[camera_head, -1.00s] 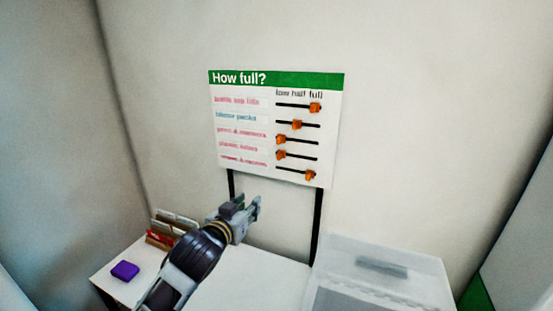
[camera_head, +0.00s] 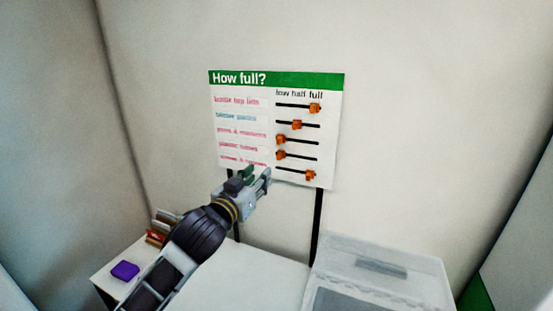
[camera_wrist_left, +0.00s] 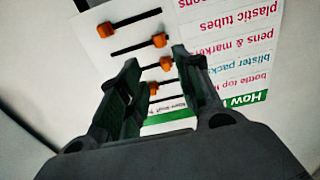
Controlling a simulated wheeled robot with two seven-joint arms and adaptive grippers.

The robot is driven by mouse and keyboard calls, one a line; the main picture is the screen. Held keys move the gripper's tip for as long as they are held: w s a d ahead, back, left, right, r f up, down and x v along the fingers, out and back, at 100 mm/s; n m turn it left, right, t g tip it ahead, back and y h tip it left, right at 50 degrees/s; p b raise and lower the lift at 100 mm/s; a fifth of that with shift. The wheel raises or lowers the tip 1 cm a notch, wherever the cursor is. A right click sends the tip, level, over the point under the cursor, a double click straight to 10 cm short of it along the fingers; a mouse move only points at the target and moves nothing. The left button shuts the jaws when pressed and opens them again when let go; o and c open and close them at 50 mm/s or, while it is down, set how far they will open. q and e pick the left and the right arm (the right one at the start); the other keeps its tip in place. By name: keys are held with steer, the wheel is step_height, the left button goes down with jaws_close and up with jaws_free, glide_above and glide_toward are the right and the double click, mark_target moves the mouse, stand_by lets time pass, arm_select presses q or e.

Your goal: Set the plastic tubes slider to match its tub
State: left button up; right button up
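The "How full?" board (camera_head: 247,88) has a column of sliders with orange knobs, marked low, half and full. The plastic tubes knob (camera_head: 281,155), fourth row down, sits at the low left end of its track. In the left wrist view the board appears upside down, and the plastic tubes knob (camera_wrist_left: 159,40) shows just beyond the fingertips. My left gripper (camera_head: 262,176) is below and in front of the board's lower edge. In the left wrist view its fingers (camera_wrist_left: 155,56) are apart with nothing held between them. My right gripper is out of view.
A white table (camera_head: 250,275) lies below the board. A translucent lidded tub (camera_head: 425,272) stands at its right. A purple block (camera_head: 125,270) and some small reddish-brown items (camera_head: 157,236) are at the left. Dark posts (camera_head: 317,225) hold the board up.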

mark_target(278, 157)
arm_select(q)
steer(key=shift+p+x, duration=1.5)
steer(key=shift+x, duration=5.3)
steer(key=shift+c, duration=0.4)
jaws_close()
